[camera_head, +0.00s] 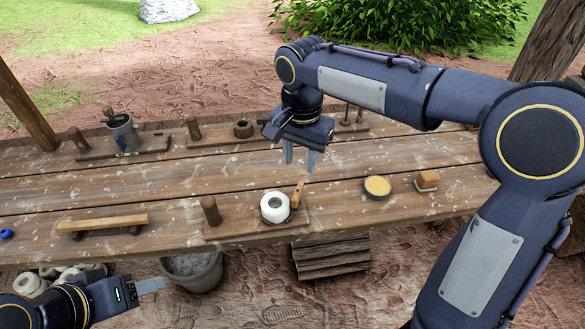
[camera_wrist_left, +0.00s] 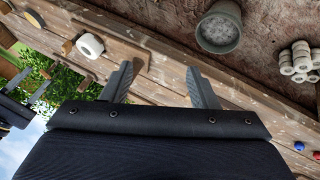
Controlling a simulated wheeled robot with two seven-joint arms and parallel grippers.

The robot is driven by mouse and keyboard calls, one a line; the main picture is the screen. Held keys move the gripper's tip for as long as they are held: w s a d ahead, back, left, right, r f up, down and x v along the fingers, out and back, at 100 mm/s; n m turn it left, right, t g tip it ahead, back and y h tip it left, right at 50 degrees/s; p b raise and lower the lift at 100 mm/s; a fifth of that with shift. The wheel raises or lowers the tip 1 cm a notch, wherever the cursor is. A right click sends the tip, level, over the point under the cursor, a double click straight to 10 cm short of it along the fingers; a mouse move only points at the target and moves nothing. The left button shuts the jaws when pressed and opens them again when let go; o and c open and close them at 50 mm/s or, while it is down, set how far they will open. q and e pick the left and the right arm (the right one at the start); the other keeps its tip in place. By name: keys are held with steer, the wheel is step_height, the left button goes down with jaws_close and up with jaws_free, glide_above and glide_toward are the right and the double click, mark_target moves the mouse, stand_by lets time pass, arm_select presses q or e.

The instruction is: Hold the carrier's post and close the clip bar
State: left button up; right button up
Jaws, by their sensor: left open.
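The near carrier is a flat wooden board (camera_head: 245,230) at the table's front edge. Its round wooden post (camera_head: 211,210) stands upright at the left end. A white ring-shaped roll (camera_head: 275,207) sits on the board, and it also shows in the left wrist view (camera_wrist_left: 90,45). A light wooden clip bar (camera_head: 298,193) stands tilted up at the roll's right side. My left gripper (camera_head: 150,286) is low at the left, in front of the table and away from the post. The left wrist view shows its two fingers (camera_wrist_left: 160,85) apart and empty. My right gripper (camera_head: 300,158) is open and empty above the table, behind the carrier.
A wooden handle bar (camera_head: 102,222) lies left of the carrier. A round yellow-topped tin (camera_head: 377,187) and a small block (camera_head: 427,180) stand right. Other carriers (camera_head: 125,148) line the back edge. A bucket (camera_head: 193,272) stands below the front edge. The table's middle is largely clear.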

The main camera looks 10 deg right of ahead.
arm_select(q)
steer(key=shift+m, duration=0.5)
steer(key=m+g+y, duration=0.4)
steer(key=m+g, duration=0.2)
steer(key=m, duration=1.2)
glide_above(213, 212)
steer(key=a, duration=0.1)
steer(key=f, duration=0.1)
steer(key=w+f, duration=0.1)
steer(key=f, duration=0.1)
steer(key=shift+w+d+f+m, duration=0.25)
steer(key=shift+d+f+m, duration=0.05)
steer(key=shift+f, duration=0.15)
step_height(213, 212, down, 8)
steer(key=shift+r, duration=0.25)
jaws_close()
